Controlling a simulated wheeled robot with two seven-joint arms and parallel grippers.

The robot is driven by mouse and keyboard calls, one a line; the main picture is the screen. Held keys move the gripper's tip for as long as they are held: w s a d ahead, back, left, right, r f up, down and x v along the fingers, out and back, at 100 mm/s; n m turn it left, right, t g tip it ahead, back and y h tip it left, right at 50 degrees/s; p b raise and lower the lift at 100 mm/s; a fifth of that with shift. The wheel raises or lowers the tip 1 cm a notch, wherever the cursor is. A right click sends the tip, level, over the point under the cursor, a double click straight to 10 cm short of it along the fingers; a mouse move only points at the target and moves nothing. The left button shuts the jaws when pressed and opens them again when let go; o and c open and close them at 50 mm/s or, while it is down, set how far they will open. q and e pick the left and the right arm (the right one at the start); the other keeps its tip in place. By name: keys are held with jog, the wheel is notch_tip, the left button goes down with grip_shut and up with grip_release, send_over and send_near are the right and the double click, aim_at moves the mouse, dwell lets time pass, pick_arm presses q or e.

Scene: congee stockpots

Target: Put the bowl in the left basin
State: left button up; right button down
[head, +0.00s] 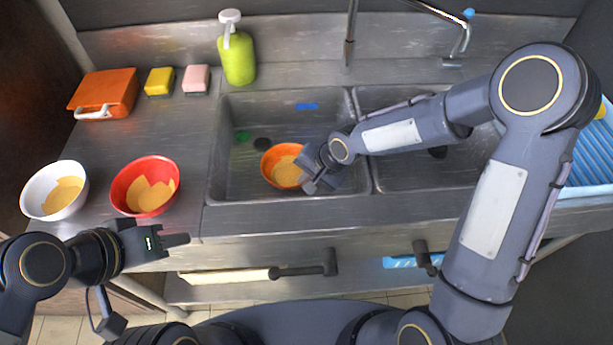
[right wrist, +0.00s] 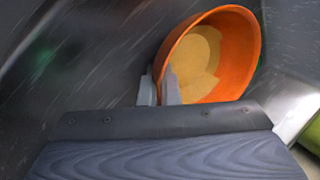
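An orange bowl (head: 269,164) with tan contents is inside the left basin (head: 222,150) of the sink, near its front right part. My right gripper (head: 308,176) reaches into this basin at the bowl's right side. In the right wrist view the orange bowl (right wrist: 252,50) is tilted in the picture, and its rim passes between the two fingertips (right wrist: 160,90), which sit close together on its wall. Whether the bowl touches the basin floor I cannot tell. My left gripper (head: 178,247) is over the counter's front edge, away from the bowls, and its finger gap is unclear.
A white bowl (head: 41,194) and a red bowl (head: 124,193) stand on the left counter. An orange box (head: 103,88), yellow and pink sponges and a green soap bottle (head: 238,58) are behind. The faucet (head: 350,35) stands behind the sink; a blue rack (head: 592,160) is at right.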

jog(key=c, duration=1.6)
grip_release()
jog(key=shift+c, duration=0.2)
